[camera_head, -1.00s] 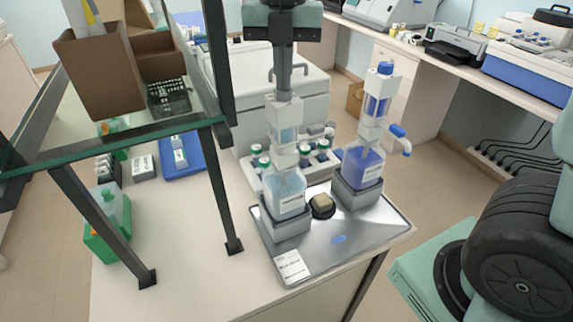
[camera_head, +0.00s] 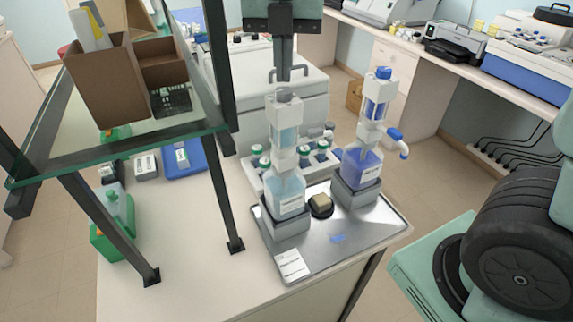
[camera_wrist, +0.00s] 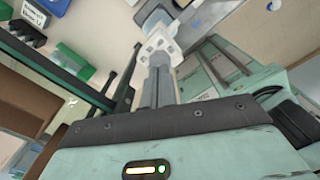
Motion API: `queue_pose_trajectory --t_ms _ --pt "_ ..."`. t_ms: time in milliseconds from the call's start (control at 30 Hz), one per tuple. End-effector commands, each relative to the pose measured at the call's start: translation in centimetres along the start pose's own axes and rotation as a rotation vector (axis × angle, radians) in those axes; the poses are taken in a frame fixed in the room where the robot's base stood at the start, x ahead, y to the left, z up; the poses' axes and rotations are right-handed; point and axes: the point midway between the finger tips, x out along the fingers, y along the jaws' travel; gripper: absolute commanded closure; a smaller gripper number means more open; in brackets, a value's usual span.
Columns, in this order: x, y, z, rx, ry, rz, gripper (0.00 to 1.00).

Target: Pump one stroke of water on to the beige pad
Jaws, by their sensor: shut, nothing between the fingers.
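The water dispenser (camera_head: 287,194) is a clear bottle of pale blue liquid with a tall white pump, upright in a grey holder on a metal tray (camera_head: 345,262). The beige pad (camera_head: 321,201) lies on a small round black base just right of it. My gripper (camera_head: 284,79) is shut and empty, pointing down directly above the pump's white head (camera_head: 284,94). I cannot tell whether the fingertips touch it. In the wrist view my gripper's fingers (camera_wrist: 159,70) point at the white pump head (camera_wrist: 159,44). The pump's outlet over the pad is not clear.
A dark-blue dispenser (camera_head: 362,168) with a blue spout stands right of the pad. A glass shelf on dark posts (camera_head: 216,70) rises close at left. A white label card (camera_head: 292,264) lies at the tray's front.

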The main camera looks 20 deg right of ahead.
Motion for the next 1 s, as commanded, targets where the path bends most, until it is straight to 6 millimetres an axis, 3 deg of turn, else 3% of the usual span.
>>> queue_pose_trajectory --t_ms 533,1000 --pt "-0.3 0.0 0.0 0.0 -0.001 0.001 1.0" --pt "-4.7 0.0 0.0 0.001 -0.001 0.0 1.0"
